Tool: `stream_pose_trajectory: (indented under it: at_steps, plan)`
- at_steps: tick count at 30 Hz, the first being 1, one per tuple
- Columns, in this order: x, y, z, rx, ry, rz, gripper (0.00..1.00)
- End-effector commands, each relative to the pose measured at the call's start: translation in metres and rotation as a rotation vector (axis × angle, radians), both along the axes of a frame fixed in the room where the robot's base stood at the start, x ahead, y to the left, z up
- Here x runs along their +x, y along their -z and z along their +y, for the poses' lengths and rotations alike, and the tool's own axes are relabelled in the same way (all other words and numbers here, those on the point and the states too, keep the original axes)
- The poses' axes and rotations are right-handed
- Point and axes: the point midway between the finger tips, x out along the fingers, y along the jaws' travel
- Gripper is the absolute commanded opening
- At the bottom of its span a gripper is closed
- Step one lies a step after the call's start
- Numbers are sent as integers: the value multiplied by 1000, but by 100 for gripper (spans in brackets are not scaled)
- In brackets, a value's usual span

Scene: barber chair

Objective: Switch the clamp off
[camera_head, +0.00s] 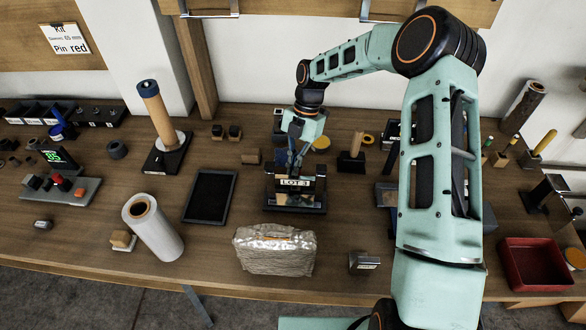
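My gripper (295,162) points down at the middle of the table, at a dark device (296,202) with a pale "LOT 3" label. Its fingertips are close to the back of this device; I cannot tell whether they touch it, or whether the fingers are open or shut. No part is clearly recognisable as a clamp or its switch. At the left, a grey control panel (80,196) carries a red button (61,184), dark buttons and an orange piece, with a lit green display (53,155) behind it. My gripper is well to the right of that panel.
A dark tablet-like plate (210,197) lies left of the labelled device, and a wrapped package (274,249) lies in front. A white roll (153,228) and a post with a blue top (158,115) stand further left. A red bin (535,264) is at right.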

Motion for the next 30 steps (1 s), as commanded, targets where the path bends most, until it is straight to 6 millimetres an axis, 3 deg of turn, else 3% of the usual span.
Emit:
stream_pose_trajectory:
  at_steps: [5,19,24,30]
  plan:
    - [9,-13,-5,-2,5,-11,0]
    - [33,-98,-17,-1,2,-5,0]
    - [36,-111,-19,-1,0,-2,0]
    - [36,-113,-20,0,-1,-1,0]
